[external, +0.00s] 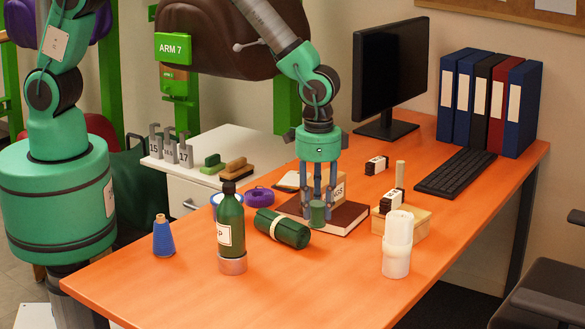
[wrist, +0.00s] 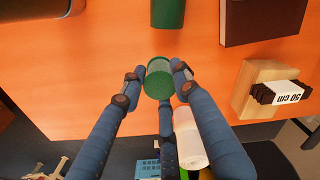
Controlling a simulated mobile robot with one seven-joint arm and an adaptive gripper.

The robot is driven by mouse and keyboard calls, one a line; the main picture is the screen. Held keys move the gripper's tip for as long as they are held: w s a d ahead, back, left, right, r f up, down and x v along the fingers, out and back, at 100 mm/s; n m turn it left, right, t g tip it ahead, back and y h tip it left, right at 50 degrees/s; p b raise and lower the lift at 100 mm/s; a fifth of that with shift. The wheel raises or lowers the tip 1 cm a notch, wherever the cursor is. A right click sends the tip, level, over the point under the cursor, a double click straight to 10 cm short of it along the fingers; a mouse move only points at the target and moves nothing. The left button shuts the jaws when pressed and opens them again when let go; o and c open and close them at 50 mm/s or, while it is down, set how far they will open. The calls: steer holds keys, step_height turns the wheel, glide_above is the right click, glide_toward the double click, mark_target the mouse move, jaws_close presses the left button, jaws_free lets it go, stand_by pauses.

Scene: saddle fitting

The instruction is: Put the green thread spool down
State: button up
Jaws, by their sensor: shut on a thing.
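The green thread spool (external: 317,214) is a short cylinder held between the fingers of my gripper (external: 318,195). In the external view it overlaps the near part of the dark red book (external: 345,214). In the wrist view the spool (wrist: 158,82) sits between the blue-grey fingers of my gripper (wrist: 160,70), over bare orange table (wrist: 90,60). My gripper points down and is shut on the spool. The spool's height above the table is hard to tell.
A blue cone (external: 163,237) is at far left. The near-middle table is clear.

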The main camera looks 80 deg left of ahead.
steer(key=s+a+f+p, duration=0.1)
steer(key=s+a+p, duration=0.2)
steer(key=s, duration=1)
steer(key=s+a+f+n+p, duration=0.1)
steer(key=s+a+p, duration=0.2)
steer(key=s+a, duration=0.7)
steer(key=s+a+f+n+p, duration=0.1)
steer(key=s+a, duration=0.6)
steer(key=s, duration=1.1)
steer(key=shift+f+p, duration=0.45)
steer(key=shift+p, duration=0.55)
steer(key=shift+w, duration=0.1)
steer(key=w+d, duration=0.1)
steer(key=w, duration=0.4)
steer(key=w+d+f, duration=0.1)
steer(key=w+d, duration=0.1)
steer(key=w, duration=0.3)
steer(key=w+d, duration=0.1)
steer(key=w, duration=0.4)
steer(key=shift+d+f+p, duration=0.25)
steer(key=shift+d+p, duration=0.1)
steer(key=shift+f, duration=0.1)
steer(key=shift+f, duration=1.65)
steer(key=shift+f+b, duration=0.15)
steer(key=shift+b, duration=0.15)
